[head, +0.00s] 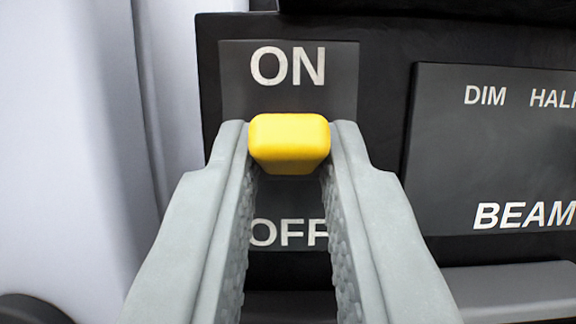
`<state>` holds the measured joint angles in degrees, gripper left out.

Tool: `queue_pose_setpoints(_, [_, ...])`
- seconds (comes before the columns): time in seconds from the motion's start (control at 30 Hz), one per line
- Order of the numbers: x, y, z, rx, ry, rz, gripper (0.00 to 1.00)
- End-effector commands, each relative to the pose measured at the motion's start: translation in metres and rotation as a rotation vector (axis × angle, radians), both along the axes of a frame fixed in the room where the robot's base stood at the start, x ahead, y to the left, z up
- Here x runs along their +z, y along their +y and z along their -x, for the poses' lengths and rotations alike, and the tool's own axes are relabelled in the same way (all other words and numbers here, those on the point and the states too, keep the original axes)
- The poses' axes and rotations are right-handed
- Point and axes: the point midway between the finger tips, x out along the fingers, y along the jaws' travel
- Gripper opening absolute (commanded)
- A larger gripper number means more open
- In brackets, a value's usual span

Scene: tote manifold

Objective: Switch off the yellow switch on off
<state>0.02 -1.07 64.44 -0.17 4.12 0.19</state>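The yellow switch (290,143) is a rounded block on a dark plate (235,80). White lettering reads ON above it and OFF below it. The switch sits just under the ON label. My gripper (290,150) has its two grey fingers on the left and right sides of the switch. The fingertips appear to touch its sides, with the fingers held apart by its width. The fingers partly cover the edges of the OFF label.
A second dark panel (480,150) on the right reads DIM, HALF cut off by the frame edge, and BEAM. A grey ledge (510,285) lies below it. A pale smooth wall (70,130) fills the left side.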

Motion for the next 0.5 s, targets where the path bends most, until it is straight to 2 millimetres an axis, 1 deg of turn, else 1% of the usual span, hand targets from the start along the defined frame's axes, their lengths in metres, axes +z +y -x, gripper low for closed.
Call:
queue_pose_setpoints(0.03, [0.0000,-0.0001,0.0000,0.000,0.000,0.000,0.03])
queue_pose_setpoints(0.07, [0.0000,-0.0001,0.0000,0.000,0.000,0.000,0.00])
queue_pose_setpoints(0.27, [-0.0004,-0.0001,-0.0003,0.000,-0.014,0.000,0.00])
queue_pose_setpoints(0.5, [-0.0050,0.0002,-0.0017,0.000,-0.123,0.000,0.00])
